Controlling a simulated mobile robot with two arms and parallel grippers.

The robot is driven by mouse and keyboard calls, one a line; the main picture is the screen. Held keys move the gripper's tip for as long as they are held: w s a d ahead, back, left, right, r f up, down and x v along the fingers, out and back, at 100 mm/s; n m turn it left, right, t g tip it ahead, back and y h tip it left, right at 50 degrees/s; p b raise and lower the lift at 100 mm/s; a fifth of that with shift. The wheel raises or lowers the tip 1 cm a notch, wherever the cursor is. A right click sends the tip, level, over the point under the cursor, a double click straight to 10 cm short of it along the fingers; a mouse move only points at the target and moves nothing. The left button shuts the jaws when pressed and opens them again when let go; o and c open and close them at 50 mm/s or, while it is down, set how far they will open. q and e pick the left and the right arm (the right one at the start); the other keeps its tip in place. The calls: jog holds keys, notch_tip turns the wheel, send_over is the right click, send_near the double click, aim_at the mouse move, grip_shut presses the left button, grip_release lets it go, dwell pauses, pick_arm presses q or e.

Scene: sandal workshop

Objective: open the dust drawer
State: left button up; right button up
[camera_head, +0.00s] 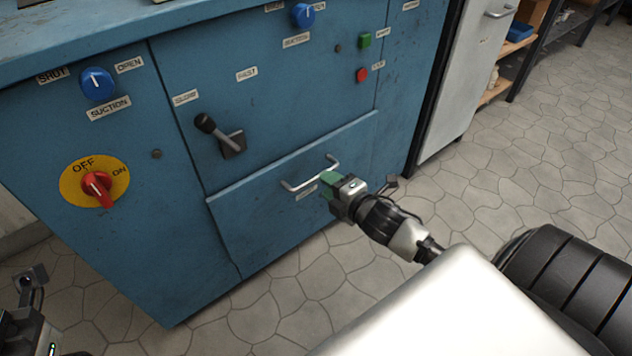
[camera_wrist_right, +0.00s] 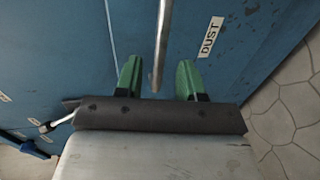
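The dust drawer (camera_head: 245,230) is the blue panel low in the machine front. I see no clear gap around it, so it looks shut. Its metal bar handle (camera_head: 310,173) stands out near the top, above a small label reading DUST (camera_wrist_right: 210,37) in the right wrist view. My right gripper (camera_head: 328,184) is at the handle's right part. In the wrist view its green fingers (camera_wrist_right: 159,75) are open, with the handle bar (camera_wrist_right: 164,40) between them and a gap on each side. Only part of my left gripper (camera_head: 38,335) shows at the lower left; its fingers are not visible.
Above the drawer are a black lever (camera_head: 218,133), a blue knob (camera_head: 303,15), and green (camera_head: 365,40) and red buttons (camera_head: 362,74). A red switch (camera_head: 98,187) is at left. A grey cabinet (camera_head: 465,80) stands right. The stone floor before the drawer is clear.

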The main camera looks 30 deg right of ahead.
jog(key=b+x, duration=0.1)
jog(key=x, duration=0.4)
jog(key=shift+f+b, duration=0.1)
jog(key=shift+b, duration=0.25)
grip_shut()
